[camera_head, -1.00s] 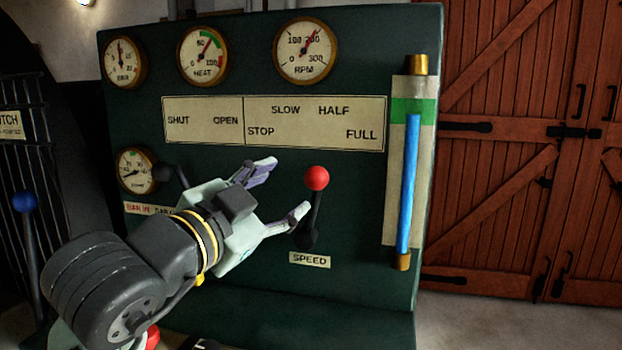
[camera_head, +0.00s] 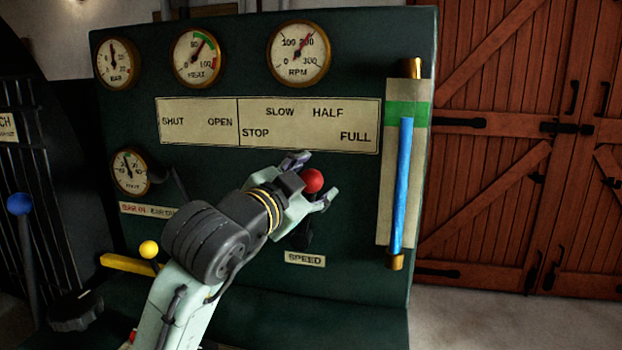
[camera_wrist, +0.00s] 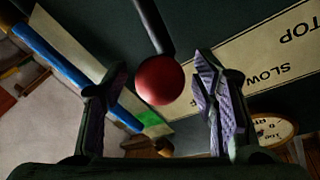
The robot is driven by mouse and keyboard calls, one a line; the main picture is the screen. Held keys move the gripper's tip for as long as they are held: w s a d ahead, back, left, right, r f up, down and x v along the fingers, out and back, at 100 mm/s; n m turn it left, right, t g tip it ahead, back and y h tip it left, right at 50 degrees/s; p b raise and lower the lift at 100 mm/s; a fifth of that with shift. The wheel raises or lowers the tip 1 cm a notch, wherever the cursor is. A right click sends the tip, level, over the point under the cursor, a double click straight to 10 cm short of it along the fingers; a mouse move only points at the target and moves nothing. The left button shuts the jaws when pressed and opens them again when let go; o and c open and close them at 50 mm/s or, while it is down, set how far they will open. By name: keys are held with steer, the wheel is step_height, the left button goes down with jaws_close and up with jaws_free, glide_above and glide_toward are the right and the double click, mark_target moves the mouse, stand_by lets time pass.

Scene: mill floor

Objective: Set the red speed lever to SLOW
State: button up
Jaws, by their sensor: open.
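The red ball of the speed lever (camera_head: 312,181) is on the green panel, above the SPEED label (camera_head: 305,258). The lever points up, below the plate (camera_head: 268,124) marked STOP, SLOW, HALF and FULL, leaning slightly toward the HALF side. My gripper (camera_head: 314,176) is open, with one finger on the upper left of the ball and the other on its right. In the wrist view the red ball (camera_wrist: 160,80) sits between the two open fingers, with a gap on each side. The lever's dark rod shows there; its lower part is partly hidden in the head view.
A blue sight tube (camera_head: 401,185) stands on the panel right of the lever. A yellow-knobbed lever (camera_head: 149,250) is behind my arm at left, and a blue-knobbed lever (camera_head: 19,204) is at far left. Gauges (camera_head: 298,54) line the panel top.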

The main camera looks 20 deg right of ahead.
steer(key=shift+c, duration=0.3)
jaws_close()
stand_by(0.4)
